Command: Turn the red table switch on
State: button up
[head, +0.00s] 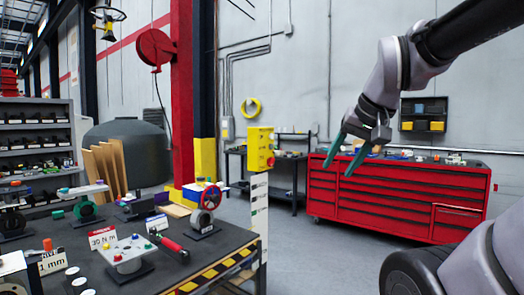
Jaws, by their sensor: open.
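A dark work table (215,262) with a yellow-and-black striped edge stands at the lower left. On it is a small white panel (128,262) with small coloured knobs, one of them red. A red-handled lever (172,243) lies to the right of this panel. I cannot tell which small red part is the switch or its position. My gripper (341,169) is open and empty, with teal fingers pointing down-left. It is in the air at the upper right, well apart from the table and in front of the red tool cabinet.
A red tool cabinet (390,205) stands behind my gripper. A handwheel valve (208,205) and several other fixtures crowd the table. Grey floor (320,255) between table and cabinet is clear.

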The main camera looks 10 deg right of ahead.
aim_at(270, 162)
jog(key=i+l, duration=0.2)
jog(key=i+l+u, duration=0.15)
jog(key=l, duration=0.25)
jog(key=i+l, duration=0.15)
jog(key=l, duration=0.2)
jog(key=i+l+u, duration=0.15)
jog(key=i+l, duration=0.05)
jog(key=l, duration=0.1)
